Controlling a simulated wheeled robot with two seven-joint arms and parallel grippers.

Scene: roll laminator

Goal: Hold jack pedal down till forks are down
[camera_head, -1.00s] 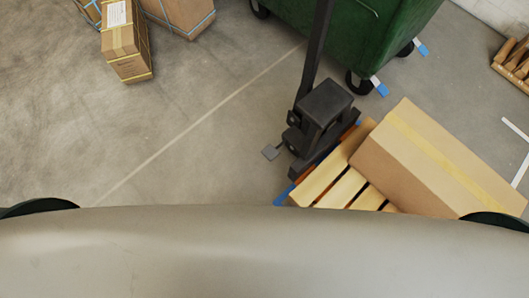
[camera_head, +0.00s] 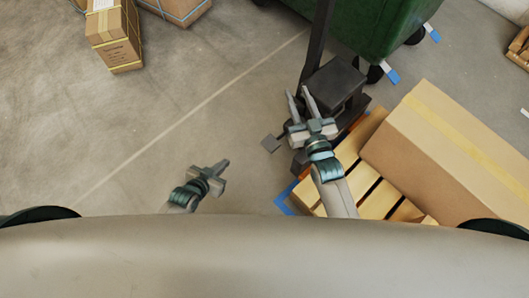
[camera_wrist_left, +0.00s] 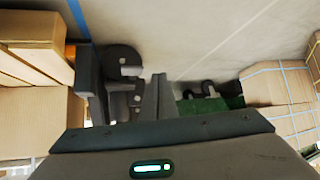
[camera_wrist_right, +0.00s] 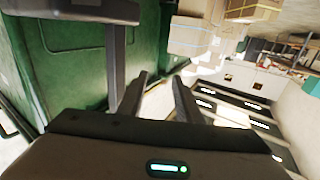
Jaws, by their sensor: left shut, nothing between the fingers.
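The forks are hidden under the wooden pallet (camera_head: 374,200).
A large cardboard box (camera_head: 440,150) lies on the pallet. The jack handle (camera_head: 317,45) rises beside a green wheeled bin (camera_head: 365,25). Strapped boxes (camera_head: 116,40) stand at the far left. The floor left of the jack is clear.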

